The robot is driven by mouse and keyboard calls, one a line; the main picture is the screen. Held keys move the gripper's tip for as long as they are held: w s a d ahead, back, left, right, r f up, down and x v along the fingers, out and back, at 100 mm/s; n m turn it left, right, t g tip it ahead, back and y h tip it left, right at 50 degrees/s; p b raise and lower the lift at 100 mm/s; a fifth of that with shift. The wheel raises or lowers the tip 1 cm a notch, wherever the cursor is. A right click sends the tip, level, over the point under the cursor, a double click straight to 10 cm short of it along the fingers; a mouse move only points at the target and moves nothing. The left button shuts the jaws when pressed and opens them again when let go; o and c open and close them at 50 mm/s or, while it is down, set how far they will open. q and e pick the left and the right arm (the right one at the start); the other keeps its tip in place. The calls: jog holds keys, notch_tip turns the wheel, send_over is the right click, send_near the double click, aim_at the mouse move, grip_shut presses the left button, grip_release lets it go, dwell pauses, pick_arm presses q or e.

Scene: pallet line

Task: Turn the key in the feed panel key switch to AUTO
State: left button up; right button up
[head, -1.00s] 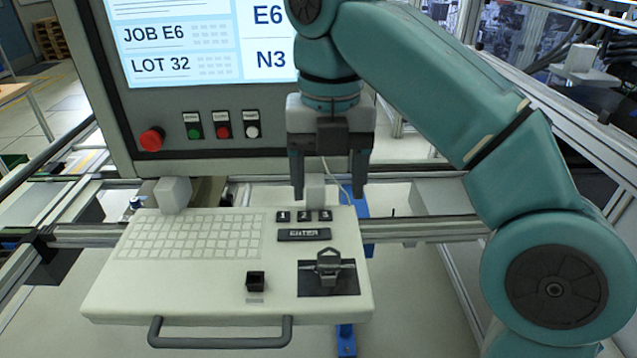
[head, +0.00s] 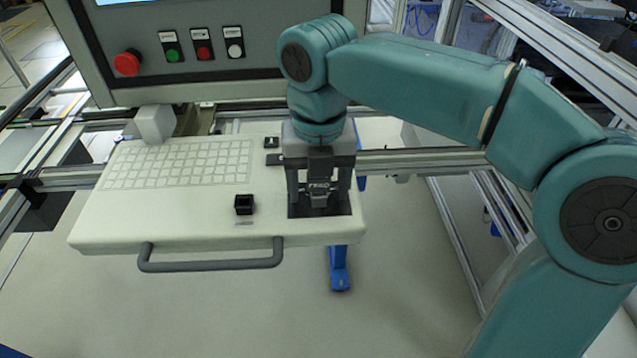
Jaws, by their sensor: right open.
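The cream feed panel (head: 190,226) spans the middle of the head view, with a white key grid on its left. The key switch, a black plate (head: 298,212) with a grey key (head: 319,200) standing on it, is at the panel's right. My right gripper (head: 318,203) points down over the plate. Its jaws are open, one finger on each side of the key. I cannot tell whether the fingers touch the key. The gripper hides much of the switch and most of the button rows behind it. Any AUTO mark is not readable. My left gripper is not in view.
A square black knob (head: 244,205) stands left of the switch. A grey handle (head: 210,264) runs along the panel's front edge. Behind stands a grey cabinet with a red stop button (head: 127,64) and green, red and white buttons.

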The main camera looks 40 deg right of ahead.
jog(key=shift+s+a, duration=0.1)
jog(key=shift+s, duration=0.1)
jog(key=shift+w, duration=0.15)
jog(key=c, duration=1.1)
jog(key=shift+m, duration=0.4)
jog(key=shift+r+m+p, duration=0.1)
jog(key=shift+m+p, duration=0.3)
jog(key=shift+m, duration=0.5)
jog(key=m, duration=0.5)
jog(key=shift+p, duration=0.4)
jog(key=o, duration=0.6)
jog(key=shift+m, duration=0.6)
jog(key=o, duration=1)
jog(key=shift+c, duration=0.2)
